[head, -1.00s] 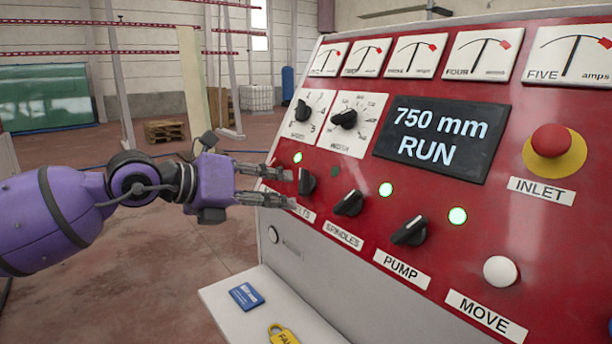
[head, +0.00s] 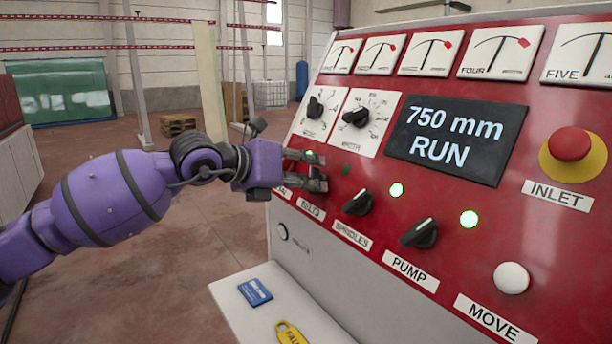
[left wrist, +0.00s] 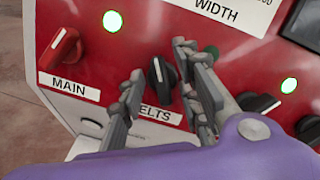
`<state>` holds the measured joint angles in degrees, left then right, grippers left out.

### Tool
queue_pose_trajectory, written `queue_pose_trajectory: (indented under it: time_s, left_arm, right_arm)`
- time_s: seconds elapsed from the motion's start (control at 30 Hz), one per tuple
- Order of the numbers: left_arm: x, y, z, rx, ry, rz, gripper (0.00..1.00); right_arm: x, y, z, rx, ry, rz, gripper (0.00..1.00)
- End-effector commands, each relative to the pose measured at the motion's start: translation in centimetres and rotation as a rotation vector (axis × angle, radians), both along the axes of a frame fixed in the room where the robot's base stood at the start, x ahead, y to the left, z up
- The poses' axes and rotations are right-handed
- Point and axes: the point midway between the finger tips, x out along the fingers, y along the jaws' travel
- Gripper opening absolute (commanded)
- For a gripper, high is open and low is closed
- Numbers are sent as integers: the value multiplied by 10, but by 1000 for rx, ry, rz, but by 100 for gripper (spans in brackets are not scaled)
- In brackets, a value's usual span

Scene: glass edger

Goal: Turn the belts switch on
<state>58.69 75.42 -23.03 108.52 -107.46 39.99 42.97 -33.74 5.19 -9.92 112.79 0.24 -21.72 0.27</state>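The belts switch (left wrist: 158,77) is a black knob with a pale pointer mark, standing nearly upright above the BELTS label (head: 311,209) on the red panel (head: 385,185). The dark green lamp (head: 346,170) beside it is unlit; it shows partly behind a finger in the left wrist view (left wrist: 212,52). My left gripper (head: 318,171) is at the panel with its fingers apart, also seen in the left wrist view (left wrist: 158,62), one on each side of the knob. I cannot tell whether they touch it. In the head view the gripper hides the knob. My right gripper is out of view.
The red main switch (left wrist: 66,52) is left of the belts switch, with a lit lamp (left wrist: 112,21). The spindles knob (head: 358,202) and pump knob (head: 420,233) are to the right, below lit lamps. A shelf (head: 265,310) below holds a blue card (head: 255,292) and yellow tag (head: 291,333).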

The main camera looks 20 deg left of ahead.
Motion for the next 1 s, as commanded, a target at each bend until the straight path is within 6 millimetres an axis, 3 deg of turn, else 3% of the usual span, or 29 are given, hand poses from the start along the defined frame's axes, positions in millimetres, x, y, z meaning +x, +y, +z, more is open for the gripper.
queue_pose_trajectory:
  time_s: [0.17,0.4,1.0]
  left_arm:
    - [0,0,0,0,0,0,31]
    - [0,0,0,0,0,0,0]
    - [0,0,-3,94,-71,-69,0]
  right_arm:
    - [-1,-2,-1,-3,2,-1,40]
    - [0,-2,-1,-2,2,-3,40]
    - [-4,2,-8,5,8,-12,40]
